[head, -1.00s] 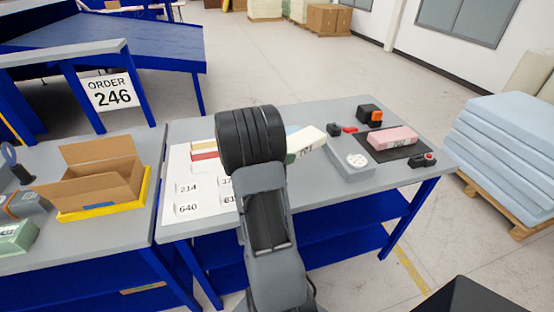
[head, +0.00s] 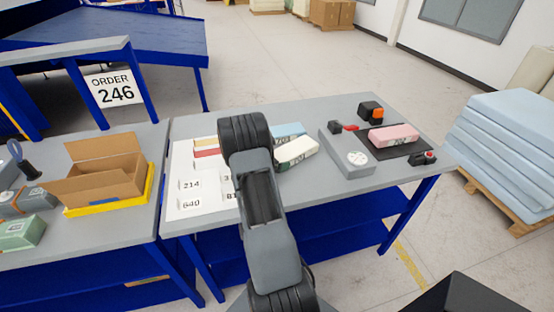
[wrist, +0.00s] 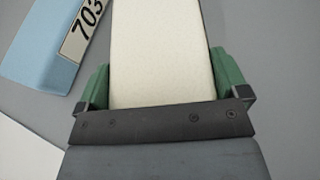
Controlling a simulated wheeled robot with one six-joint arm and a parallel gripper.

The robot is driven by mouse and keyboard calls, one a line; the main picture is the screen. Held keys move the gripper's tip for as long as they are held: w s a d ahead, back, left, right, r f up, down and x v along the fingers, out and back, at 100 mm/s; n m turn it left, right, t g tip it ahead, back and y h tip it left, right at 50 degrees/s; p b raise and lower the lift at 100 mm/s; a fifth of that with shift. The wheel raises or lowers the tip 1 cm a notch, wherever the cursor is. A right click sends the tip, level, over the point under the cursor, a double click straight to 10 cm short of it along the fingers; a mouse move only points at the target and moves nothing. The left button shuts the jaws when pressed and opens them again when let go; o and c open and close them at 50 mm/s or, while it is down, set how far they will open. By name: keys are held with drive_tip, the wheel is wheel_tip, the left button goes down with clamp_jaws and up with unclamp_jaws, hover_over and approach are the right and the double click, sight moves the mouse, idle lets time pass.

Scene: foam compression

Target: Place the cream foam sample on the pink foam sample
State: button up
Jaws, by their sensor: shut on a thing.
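The cream foam sample (head: 297,148) is a pale block beside the blue sample near the middle of the table in the head view. In the wrist view the cream sample (wrist: 163,55) lies between the green pads of my gripper (wrist: 163,82), which is shut on it. I cannot tell whether it touches the table. The pink foam sample (head: 394,136) rests on a black mat (head: 414,149) at the table's right, apart from the cream one.
A blue sample (head: 288,131) lies close to the cream one; it also shows in the wrist view (wrist: 45,45), labelled 703. A grey device with a round white disc (head: 357,158) stands between cream and pink.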

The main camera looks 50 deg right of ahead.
drive_tip(key=shift+f, duration=0.2)
drive_tip(key=o, duration=0.5)
drive_tip(key=shift+o, duration=0.2)
